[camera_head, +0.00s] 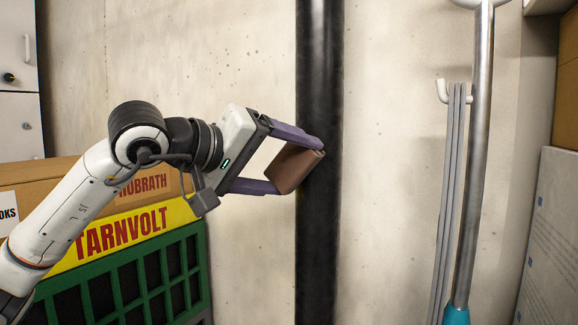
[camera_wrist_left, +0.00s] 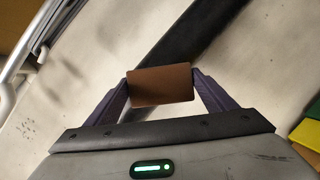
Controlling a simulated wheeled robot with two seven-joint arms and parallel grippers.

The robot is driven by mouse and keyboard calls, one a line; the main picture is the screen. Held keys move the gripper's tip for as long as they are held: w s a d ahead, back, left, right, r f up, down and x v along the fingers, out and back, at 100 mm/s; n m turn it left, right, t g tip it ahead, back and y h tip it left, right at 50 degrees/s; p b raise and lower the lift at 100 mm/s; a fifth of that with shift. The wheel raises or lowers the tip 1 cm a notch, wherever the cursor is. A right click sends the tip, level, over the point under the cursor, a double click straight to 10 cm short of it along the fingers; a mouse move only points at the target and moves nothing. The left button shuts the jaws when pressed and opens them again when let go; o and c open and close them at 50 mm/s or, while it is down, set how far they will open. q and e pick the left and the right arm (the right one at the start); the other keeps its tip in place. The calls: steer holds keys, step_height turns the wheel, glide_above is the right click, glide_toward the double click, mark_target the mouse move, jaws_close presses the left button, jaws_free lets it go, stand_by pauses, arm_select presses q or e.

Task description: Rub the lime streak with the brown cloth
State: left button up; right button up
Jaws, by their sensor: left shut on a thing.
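My left gripper (camera_head: 299,168) comes in from the left and is shut on the brown cloth (camera_head: 295,170), which looks like a folded, flat pad between its two purple fingers. The cloth also shows between the fingers in the left wrist view (camera_wrist_left: 160,86). In the head view the cloth overlaps the left side of a black vertical pipe (camera_head: 320,70); I cannot tell whether they touch. I see no lime streak in either view; the cloth and fingers hide part of the pipe. My right gripper is not in view.
A green crate (camera_head: 130,285), a yellow TARNVOLT box (camera_head: 165,219) and a cardboard box (camera_head: 40,175) stand at lower left. A metal pole (camera_head: 478,130) and grey strips on a white hook (camera_head: 441,92) are at right. Bare concrete wall (camera_head: 395,150) lies between pipe and pole.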

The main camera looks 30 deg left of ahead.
arm_select(q)
steer(key=shift+s+d+f+b, duration=0.1)
steer(key=shift+s+b, duration=0.35)
steer(key=shift+s, duration=1.05)
steer(key=shift+s+d+f+b, duration=0.1)
steer(key=shift+s+b, duration=0.3)
steer(key=shift+s, duration=1.1)
steer(key=shift+s, duration=0.15)
steer(key=shift+s+d+b, duration=0.1)
steer(key=shift+s+b, duration=0.2)
steer(key=shift+s, duration=1.05)
